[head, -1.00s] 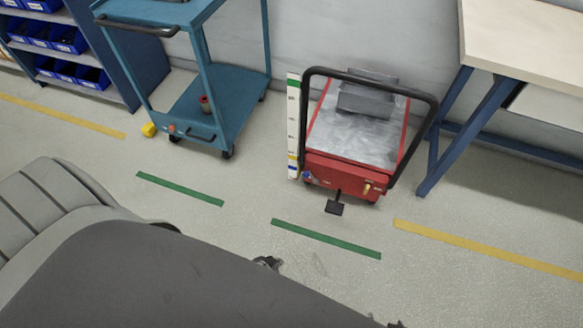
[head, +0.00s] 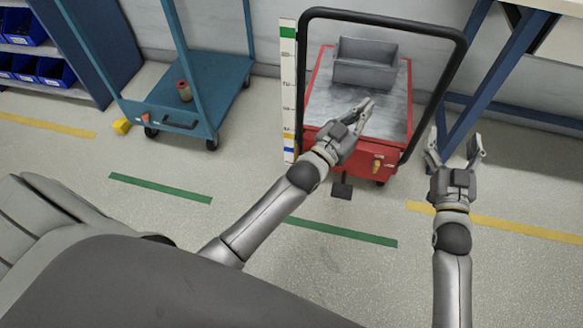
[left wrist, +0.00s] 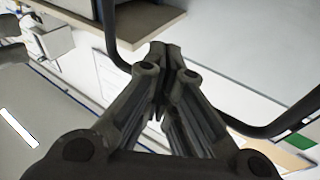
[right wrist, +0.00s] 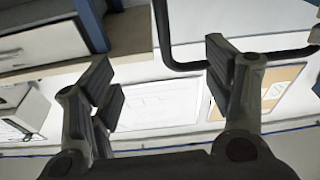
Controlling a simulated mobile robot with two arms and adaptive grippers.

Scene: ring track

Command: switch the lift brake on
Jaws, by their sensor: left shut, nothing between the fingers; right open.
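The red lift cart (head: 345,158) stands against the wall in the head view, with a grey metal top, a black push handle (head: 385,24) and a black foot pedal (head: 342,190) at its front base. A small tan and brass-coloured part (head: 377,164) sits on its red front. My left gripper (head: 366,106) is shut and empty, in front of the cart and covering part of its top and front. My right gripper (head: 457,145) is open and empty, to the right of the cart. It also shows open in the right wrist view (right wrist: 168,85). Which part is the brake is unclear.
A grey bin (head: 366,68) rests on the cart top. A marked scale post (head: 288,90) stands at its left. A blue-legged table (head: 500,75) is at right. Floor in front is clear.

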